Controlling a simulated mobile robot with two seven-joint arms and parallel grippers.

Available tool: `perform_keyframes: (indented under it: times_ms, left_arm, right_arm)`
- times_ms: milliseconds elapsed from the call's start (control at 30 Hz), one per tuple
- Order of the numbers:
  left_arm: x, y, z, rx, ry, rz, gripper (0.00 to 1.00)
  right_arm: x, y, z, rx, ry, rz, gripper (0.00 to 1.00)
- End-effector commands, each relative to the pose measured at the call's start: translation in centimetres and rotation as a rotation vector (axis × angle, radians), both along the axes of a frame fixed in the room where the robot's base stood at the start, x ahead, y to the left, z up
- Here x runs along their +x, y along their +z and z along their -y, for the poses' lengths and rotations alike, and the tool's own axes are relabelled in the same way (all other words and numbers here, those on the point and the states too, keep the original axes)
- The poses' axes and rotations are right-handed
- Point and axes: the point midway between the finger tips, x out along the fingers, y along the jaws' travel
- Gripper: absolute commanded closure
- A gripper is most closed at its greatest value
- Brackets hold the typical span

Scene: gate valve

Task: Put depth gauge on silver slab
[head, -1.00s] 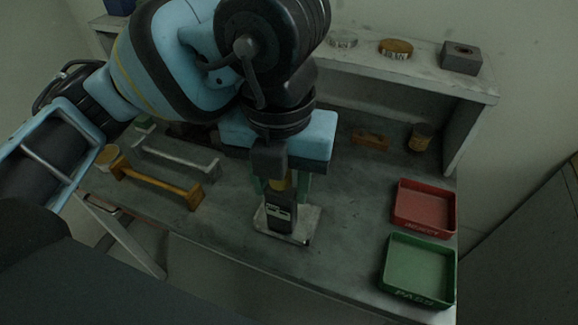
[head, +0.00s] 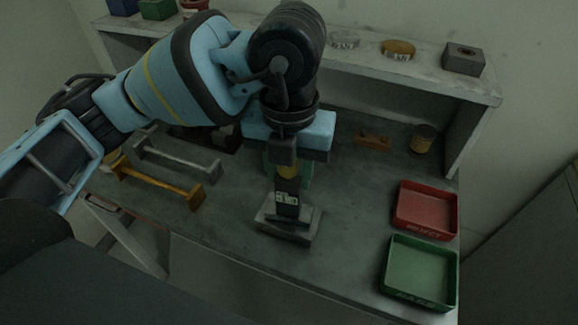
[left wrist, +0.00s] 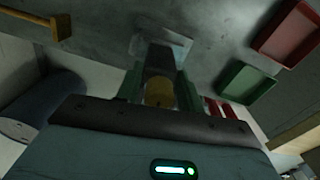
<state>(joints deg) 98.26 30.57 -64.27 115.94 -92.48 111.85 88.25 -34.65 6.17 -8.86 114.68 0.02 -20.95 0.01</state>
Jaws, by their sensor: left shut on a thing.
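The depth gauge (head: 287,199) is a dark upright body with a small display, a yellow part above it and a dark crossbar at its foot. My left gripper (head: 288,174) is shut on it, with green fingers either side of the yellow part. The silver slab (head: 284,233) lies on the bench under the gauge. The gauge's foot overlaps the slab in the head view; I cannot tell whether they touch. In the left wrist view, the gauge's yellow part (left wrist: 160,93) shows between the fingers, with the slab (left wrist: 142,46) beyond. My right gripper is not in view.
A red tray (head: 399,214) and green tray (head: 391,270) stand at the right. A yellow bar bracket (head: 158,183) and grey bar bracket (head: 178,158) are at the left. A wooden block (head: 373,138) and small jar (head: 423,139) sit behind. Bench between slab and trays is clear.

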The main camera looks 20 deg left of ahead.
Motion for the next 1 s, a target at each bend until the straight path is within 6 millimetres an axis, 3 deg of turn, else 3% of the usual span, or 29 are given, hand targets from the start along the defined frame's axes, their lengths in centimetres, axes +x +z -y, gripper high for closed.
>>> perform_keyframes:
  times_ms: [267,300,467,767,1000]
  left_arm:
    - [0.0,-0.2,0.0,-0.001,0.0,0.001,1.0]
    - [0.0,-0.2,0.0,-0.001,0.0,0.001,0.6]
    - [0.0,-0.2,0.0,0.0,0.0,0.001,0.39]
    - [0.0,-0.1,0.0,0.0,0.0,0.002,0.38]
    - [0.0,2.7,0.1,-0.002,0.0,0.006,0.38]
  right_arm:
    - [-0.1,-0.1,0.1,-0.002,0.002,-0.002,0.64]
    - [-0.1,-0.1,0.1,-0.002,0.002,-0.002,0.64]
    - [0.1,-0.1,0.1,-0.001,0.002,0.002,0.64]
    - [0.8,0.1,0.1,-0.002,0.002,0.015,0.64]
    - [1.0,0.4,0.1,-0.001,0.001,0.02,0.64]
